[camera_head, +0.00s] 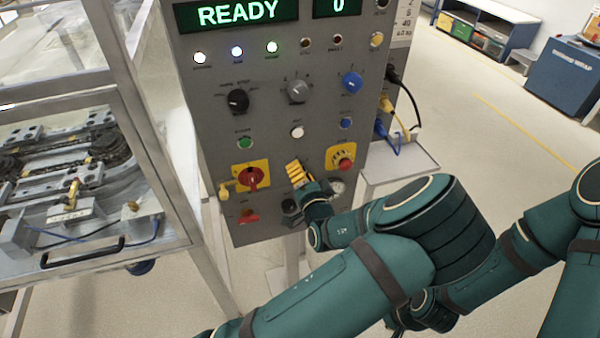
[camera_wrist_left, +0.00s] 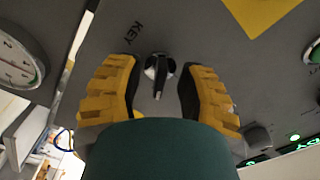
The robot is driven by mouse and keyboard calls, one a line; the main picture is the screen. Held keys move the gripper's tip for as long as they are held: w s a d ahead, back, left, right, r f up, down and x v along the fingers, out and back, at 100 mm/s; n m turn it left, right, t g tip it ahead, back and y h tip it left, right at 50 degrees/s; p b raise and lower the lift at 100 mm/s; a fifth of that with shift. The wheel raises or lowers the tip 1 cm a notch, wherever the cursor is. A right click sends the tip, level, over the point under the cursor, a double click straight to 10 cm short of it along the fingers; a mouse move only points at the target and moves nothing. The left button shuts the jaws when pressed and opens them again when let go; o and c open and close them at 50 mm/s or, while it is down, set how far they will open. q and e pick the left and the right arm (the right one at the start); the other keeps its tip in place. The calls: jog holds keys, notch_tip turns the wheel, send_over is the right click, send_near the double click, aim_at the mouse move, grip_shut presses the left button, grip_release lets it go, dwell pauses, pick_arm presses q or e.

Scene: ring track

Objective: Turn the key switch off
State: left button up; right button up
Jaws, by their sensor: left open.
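The key switch (camera_wrist_left: 160,70) is a dark round switch with a black key in a pale collar, beside the printed word KEY in the left wrist view. My left gripper (camera_wrist_left: 158,92) has its two yellow ridged fingers on either side of the key. The fingers are open, with visible gaps between them and the key. In the head view my left gripper (camera_head: 297,175) is at the lower part of the grey control panel (camera_head: 215,130). My right gripper is not visible; only parts of my right arm show at the right.
A red rotary switch on a yellow plate (camera_head: 252,177) is left of my gripper. A red emergency button (camera_head: 345,164) and a round gauge (camera_head: 338,187) are to its right. Several knobs and lamps sit above. The display (camera_head: 237,12) reads READY. A glazed track enclosure stands left.

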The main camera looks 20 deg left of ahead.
pick_arm(q)
jog(key=shift+w+a, duration=0.15)
grip_shut()
jog(key=shift+n, duration=0.4)
jog(key=n+b, duration=0.3)
jog(key=n, duration=0.2)
jog(key=shift+f+b, duration=0.15)
jog(key=shift+b, duration=0.2)
jog(key=n+b, duration=0.3)
jog(key=n, duration=0.3)
jog(key=shift+b, duration=0.4)
